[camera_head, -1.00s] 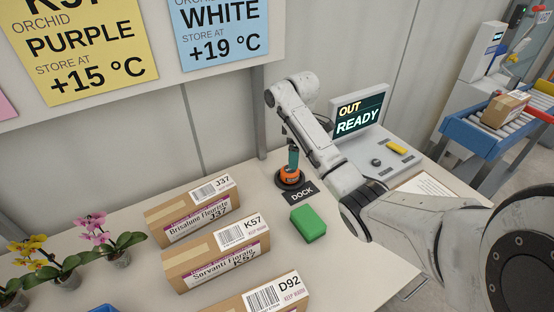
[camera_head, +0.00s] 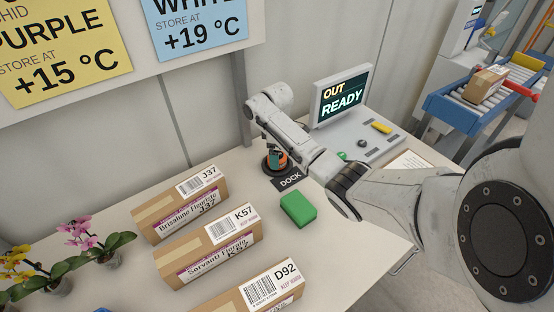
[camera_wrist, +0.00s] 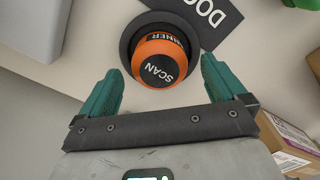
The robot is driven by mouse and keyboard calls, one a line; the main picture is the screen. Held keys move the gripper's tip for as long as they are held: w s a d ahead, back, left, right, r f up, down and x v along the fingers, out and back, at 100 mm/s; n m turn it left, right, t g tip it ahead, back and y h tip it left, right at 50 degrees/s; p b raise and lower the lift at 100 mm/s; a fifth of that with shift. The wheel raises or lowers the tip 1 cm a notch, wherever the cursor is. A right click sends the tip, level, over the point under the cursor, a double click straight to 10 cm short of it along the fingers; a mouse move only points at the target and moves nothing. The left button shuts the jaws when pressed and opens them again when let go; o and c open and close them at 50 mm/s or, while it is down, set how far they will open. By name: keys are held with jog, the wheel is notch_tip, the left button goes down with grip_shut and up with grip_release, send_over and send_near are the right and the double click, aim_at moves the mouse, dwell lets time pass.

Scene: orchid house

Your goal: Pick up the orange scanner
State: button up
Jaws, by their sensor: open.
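The orange scanner (camera_wrist: 162,62) stands in a round black dock (camera_wrist: 130,42) on the table, its dark top marked SCAN towards the wrist camera. In the head view the scanner (camera_head: 282,159) is partly hidden by my arm, just behind the DOCK label (camera_head: 289,179). My gripper (camera_wrist: 161,80) is open, with a teal finger on either side of the scanner's near part in the wrist view. A gap shows between each finger and the scanner, and nothing is held. In the head view my fingers are mostly hidden by my arm.
A green block (camera_head: 298,208) lies in front of the dock. Boxes J37 (camera_head: 178,206), K57 (camera_head: 205,248) and D92 (camera_head: 255,296) lie to the left. A console with a READY screen (camera_head: 342,98) stands to the right. Potted orchids (camera_head: 88,240) stand at the far left.

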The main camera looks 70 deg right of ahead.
jog(key=shift+f, duration=0.75)
jog(key=shift+c, duration=0.2)
jog(key=c, duration=1.2)
jog(key=shift+r, duration=0.5)
notch_tip(320, 180, up, 2)
jog(key=shift+r, duration=0.2)
jog(key=s+a+r+p, duration=0.5)
jog(key=s+r+p, duration=0.1)
jog(key=s, duration=0.1)
jog(key=s+a+r+p, duration=0.3)
jog(key=shift+s+a+r, duration=0.35)
jog(key=shift+s+r, duration=0.05)
